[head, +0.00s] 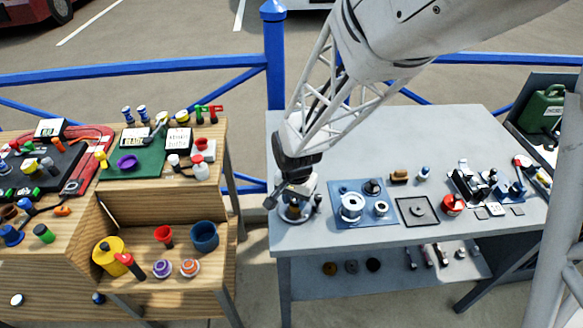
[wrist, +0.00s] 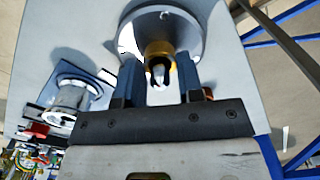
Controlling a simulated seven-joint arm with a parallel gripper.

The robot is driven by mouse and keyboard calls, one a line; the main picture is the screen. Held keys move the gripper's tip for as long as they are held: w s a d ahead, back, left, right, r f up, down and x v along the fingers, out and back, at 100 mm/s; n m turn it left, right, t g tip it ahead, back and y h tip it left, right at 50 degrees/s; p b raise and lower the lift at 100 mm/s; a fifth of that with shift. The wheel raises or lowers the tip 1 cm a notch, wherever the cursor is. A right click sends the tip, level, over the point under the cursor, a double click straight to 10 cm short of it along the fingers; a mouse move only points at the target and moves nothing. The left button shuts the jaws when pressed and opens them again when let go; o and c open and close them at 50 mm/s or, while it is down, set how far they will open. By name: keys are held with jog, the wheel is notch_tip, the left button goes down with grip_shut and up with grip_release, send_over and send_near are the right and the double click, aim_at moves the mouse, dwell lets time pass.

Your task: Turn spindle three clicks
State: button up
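The spindle (wrist: 158,75) is a short, dark and pale post in a brass-coloured collar (wrist: 160,50). It stands on a round grey disc (wrist: 188,22) at the left end of the grey table. My gripper (wrist: 160,62) is over it, with one blue finger on each side of the post. The fingers are apart, and a gap shows beside the post. Whether they touch the collar I cannot tell. In the head view my gripper (head: 296,200) is low over the round base (head: 294,214), and hides most of the spindle.
Right of the base, a blue board (head: 350,220) carries a white spool (head: 351,206) and smaller parts. A black-framed plate (head: 417,211) and a red round part (head: 452,204) lie further right. A crowded wooden bench (head: 226,170) stands left, across a gap.

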jog(key=o, duration=0.5)
jog(key=shift+c, duration=0.2)
jog(key=shift+r, duration=0.25)
grip_shut()
